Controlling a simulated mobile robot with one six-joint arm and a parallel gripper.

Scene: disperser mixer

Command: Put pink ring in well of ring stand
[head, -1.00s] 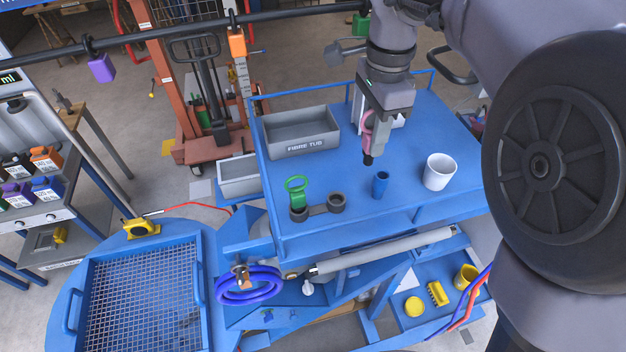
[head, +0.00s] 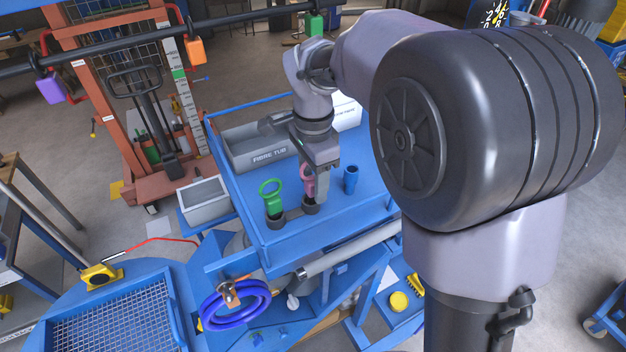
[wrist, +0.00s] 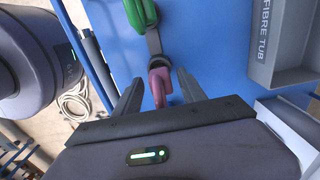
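The pink ring (head: 307,182) stands upright with its lower end in the right-hand well of the dark ring stand (head: 276,221). The green ring (head: 270,188) stands in the left-hand well. In the wrist view, the pink ring (wrist: 159,83) lies between the two spread fingers of my gripper (wrist: 161,80), with gaps at its sides. The green ring (wrist: 138,12) shows beyond it at the top edge. In the head view, my gripper (head: 314,178) is low over the stand, around the pink ring, and partly hides it.
A blue cup (head: 351,179) stands just right of my gripper. The grey fibre tub (head: 262,155) is behind the stand. A rail edges the blue table (head: 252,222). My arm hides the table's right part.

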